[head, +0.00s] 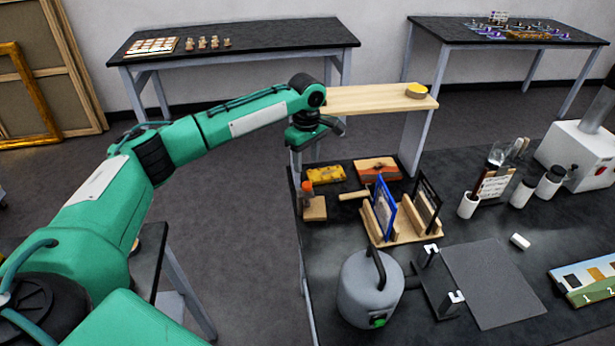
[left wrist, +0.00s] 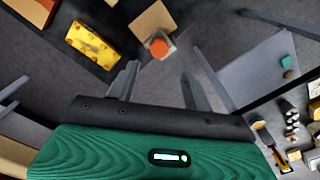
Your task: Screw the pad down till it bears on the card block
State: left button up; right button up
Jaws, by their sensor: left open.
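An orange knob (head: 307,187) stands on a small greyish piece at the left edge of the dark bench, at the tan card block (head: 314,209). In the left wrist view the orange knob (left wrist: 158,46) is ahead of the fingertips, and the tan block (left wrist: 153,19) is just beyond it. I cannot make out the pad's underside or whether it touches the block. My left gripper (head: 325,128) is above and behind the knob in the head view. Its fingers (left wrist: 160,80) are apart with nothing between them. My right gripper is not in view.
A yellow piece (head: 326,173) and an orange-brown box (head: 378,169) lie behind the block. A wooden rack (head: 405,234) with upright panels and a grey canister (head: 369,288) stand to the right. A raised wooden shelf (head: 370,97) is close beside my left gripper.

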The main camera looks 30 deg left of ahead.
aim_at(307, 184)
pick_arm(q)
notch_tip(307, 184, down, 7)
jog(key=shift+f+p, duration=0.15)
jog(key=shift+p, duration=0.6)
jog(key=shift+w+f, duration=0.15)
jog(key=shift+f, duration=0.45)
jog(key=shift+r, duration=0.1)
jog(key=c, duration=1)
